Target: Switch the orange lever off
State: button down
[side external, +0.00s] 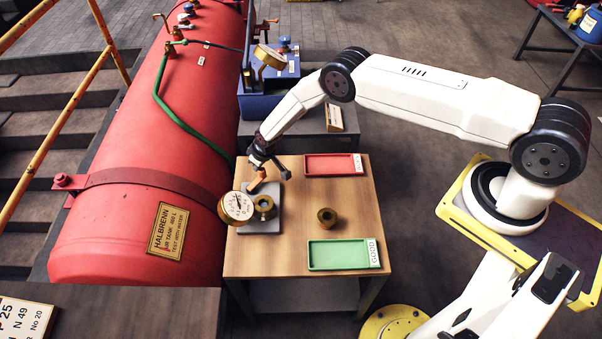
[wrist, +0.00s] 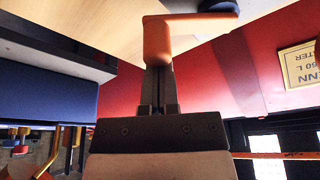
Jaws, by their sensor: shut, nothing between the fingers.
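The orange lever (side external: 257,182) stands over a grey plate (side external: 270,222) at the left of the wooden table, behind a round white-faced gauge (side external: 236,207) and a brass fitting (side external: 264,207). In the wrist view the lever (wrist: 158,42) has a bent end in line with my fingertips and an arm running right towards a dark part. My gripper (side external: 259,163) is just above the lever. It also shows in the wrist view (wrist: 159,78), its fingers together and empty, with the tips at or very near the lever's bent end. I cannot tell whether they touch.
A loose brass ring (side external: 327,218) lies mid-table between a red tray (side external: 329,165) and a green tray marked GOOD (side external: 338,255). A large red tank (side external: 140,150) flanks the table on the left. A blue machine (side external: 268,85) stands behind. Bare table surrounds the ring.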

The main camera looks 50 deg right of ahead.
jog(key=shift+s+d+m+h, duration=0.2)
jog(key=shift+s+m+h, duration=0.35)
jog(key=shift+m, duration=0.65)
jog(key=shift+s+m+h, duration=0.25)
jog(key=shift+s+m, duration=0.2)
jog(key=shift+m, duration=0.35)
jog(key=shift+s+m+h, duration=0.2)
jog(key=shift+s+m, duration=0.2)
jog(key=shift+m, duration=0.4)
jog(key=shift+s+a+m+g+h, duration=0.1)
jog(key=shift+s+m+g+h, duration=0.2)
jog(key=shift+m, duration=0.4)
jog(key=shift+s+a+m+h, duration=0.1)
jog(key=shift+s+m, duration=0.3)
jog(key=shift+m, duration=0.3)
jog(key=shift+s, duration=0.15)
jog(key=shift+s+a, duration=0.1)
jog(key=shift+s, duration=0.05)
jog(key=shift+w+d, duration=0.6)
jog(key=shift+w, duration=0.2)
jog(key=shift+w+d, duration=0.6)
jog(key=shift+w, duration=0.2)
jog(key=v, duration=1)
jog(key=shift+a, duration=0.15)
